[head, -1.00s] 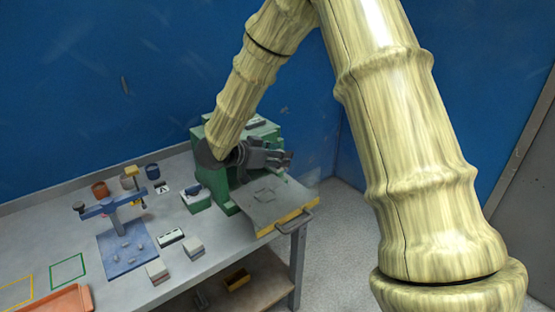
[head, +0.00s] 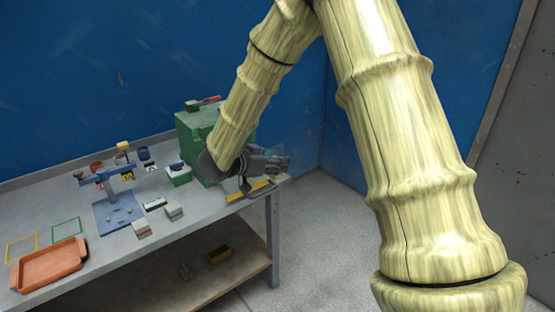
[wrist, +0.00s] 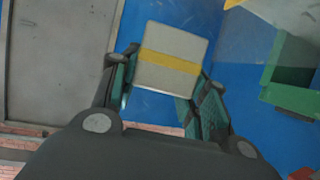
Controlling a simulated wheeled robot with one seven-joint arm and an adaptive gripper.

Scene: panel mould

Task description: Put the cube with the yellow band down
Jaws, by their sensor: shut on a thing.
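The cube with the yellow band (wrist: 172,50) is pale grey, with the band across its visible face. It shows large in the wrist view, held between the two fingers of my gripper (wrist: 165,85). The cube is slightly tilted in that picture. In the head view my gripper (head: 279,160) is at the right end of the table, in front of the green machine and above a plate with a yellow front edge (head: 258,191). The cube cannot be made out there.
The green machine (head: 203,130) stands at the table's back right. The grey table (head: 190,225) also holds an orange tray (head: 48,266), a blue stand (head: 120,212), small blocks (head: 173,210), and yellow and green outlines (head: 66,233).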

